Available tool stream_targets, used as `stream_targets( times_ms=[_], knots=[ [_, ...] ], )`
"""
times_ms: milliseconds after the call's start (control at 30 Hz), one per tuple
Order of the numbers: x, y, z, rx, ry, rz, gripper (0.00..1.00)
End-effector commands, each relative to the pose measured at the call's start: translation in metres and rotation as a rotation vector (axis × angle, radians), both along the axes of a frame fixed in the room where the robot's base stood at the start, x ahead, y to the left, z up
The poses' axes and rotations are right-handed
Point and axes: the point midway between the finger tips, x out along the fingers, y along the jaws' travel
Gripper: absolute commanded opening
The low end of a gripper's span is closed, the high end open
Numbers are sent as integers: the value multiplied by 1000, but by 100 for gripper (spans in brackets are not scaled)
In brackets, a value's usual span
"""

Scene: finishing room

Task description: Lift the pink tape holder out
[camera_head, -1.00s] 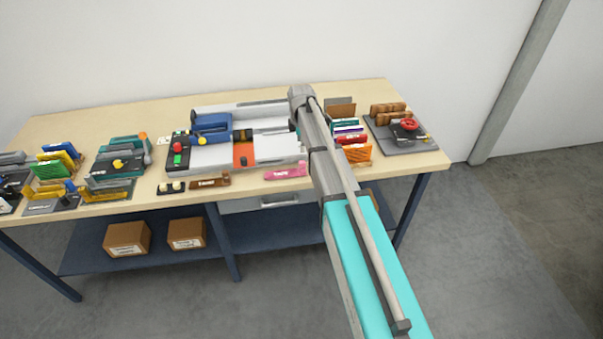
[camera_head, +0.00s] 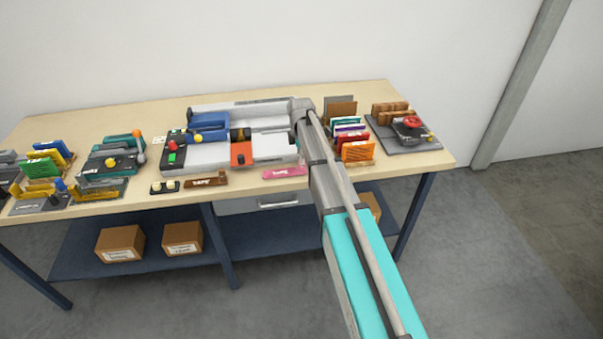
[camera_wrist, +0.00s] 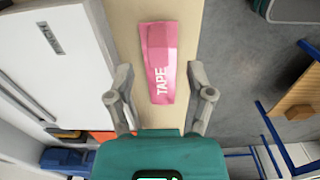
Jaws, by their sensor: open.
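The pink tape holder (camera_head: 285,171), marked "TAPE" in white, lies at the front edge of the workbench, right of the brown holder. In the wrist view the pink tape holder (camera_wrist: 158,62) lies on the pale bench top, ahead of and between my fingers. My gripper (camera_wrist: 159,80) is open and empty, with a finger on either side of the holder's near end. The height of my fingers above it cannot be told. In the head view my gripper is hidden behind my arm.
A white and grey machine (camera_head: 205,155) stands left of the holder. Card racks (camera_head: 357,151) stand to its right. A brown tape holder (camera_head: 205,178) lies further left on the front edge. Cardboard boxes (camera_head: 120,243) sit on the bench's lower shelf (camera_head: 255,245).

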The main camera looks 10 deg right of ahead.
Motion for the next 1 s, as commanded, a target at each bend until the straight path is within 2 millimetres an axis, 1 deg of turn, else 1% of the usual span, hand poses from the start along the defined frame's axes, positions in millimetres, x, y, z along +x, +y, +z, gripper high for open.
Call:
stream_targets(
  times_ms=[533,667,1000],
  knots=[
    [0,0,-4,0,0,0,69],
    [0,0,-11,0,0,0,69],
    [2,1,-37,0,0,0,69]
  ],
)
